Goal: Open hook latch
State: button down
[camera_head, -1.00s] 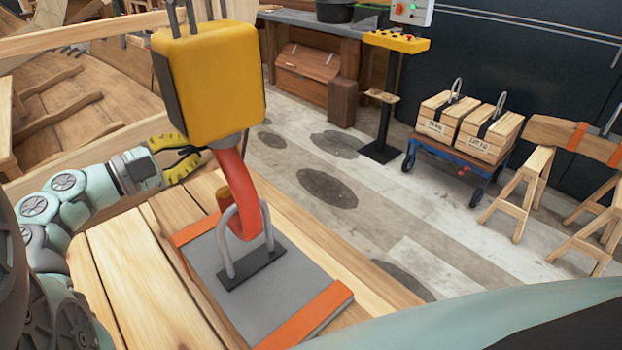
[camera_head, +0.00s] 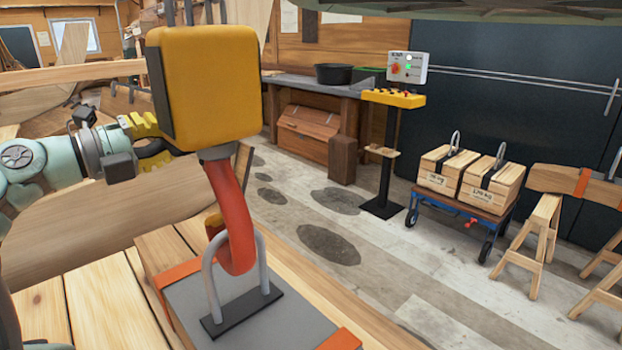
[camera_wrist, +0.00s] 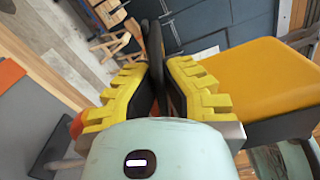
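A red hook (camera_head: 229,225) hangs from a yellow hoist block (camera_head: 204,85) in the head view. It passes through a grey U-shaped shackle (camera_head: 208,290) standing on a grey plate (camera_head: 190,296). A small orange-brown piece, perhaps the latch (camera_head: 213,222), shows beside the hook and is partly hidden. My gripper (camera_head: 160,142) has yellow fingers and dark pads and is left of the block, above the hook's level. The block partly covers it. In the wrist view, my gripper (camera_wrist: 157,75) has its pads close together, with a dark shape between or beyond them that I cannot identify.
The plate lies on wooden planks with orange straps (camera_head: 342,340). A control post (camera_head: 383,150) stands behind. To the right are a blue cart (camera_head: 462,206) with two crates and a wooden sawhorse (camera_head: 535,245). The floor between is clear.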

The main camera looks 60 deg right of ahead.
jog(key=shift+s+r+m, duration=0.1)
jog(key=shift+r+m, duration=0.1)
jog(key=shift+m, duration=0.2)
jog(key=shift+b, duration=0.3)
jog(key=c, duration=1.1)
grip_release()
jog(key=v, duration=1.2)
jog(key=shift+a, duration=0.1)
